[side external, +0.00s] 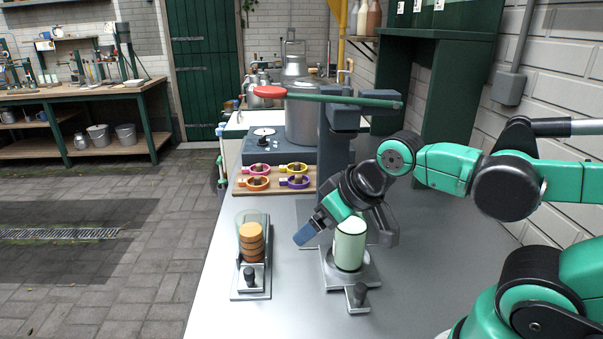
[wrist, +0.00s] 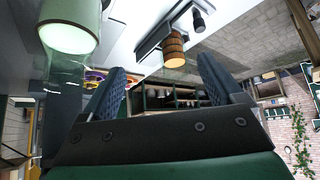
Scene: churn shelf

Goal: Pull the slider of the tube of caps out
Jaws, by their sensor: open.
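The tube of caps (side external: 251,225) is a clear upright tube with several orange-brown caps stacked in it. It stands on a grey metal base on the left part of the bench. Its slider (side external: 250,284) is at the front of the base, with a black knob (side external: 249,274) on top. The wrist view shows the caps (wrist: 174,50) and the knob (wrist: 199,21) beyond my fingers. My gripper (side external: 304,234) is open and empty, tilted down to the left. It is to the right of the tube, apart from it. It also shows in the wrist view (wrist: 162,66).
A pale green cylinder (side external: 350,245) on a metal base with a black knob (side external: 360,293) stands close to my gripper. Behind are a board with several coloured rings (side external: 274,180), a grey post with a red-ended lever (side external: 340,98) and metal churns (side external: 305,120). The bench front is clear.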

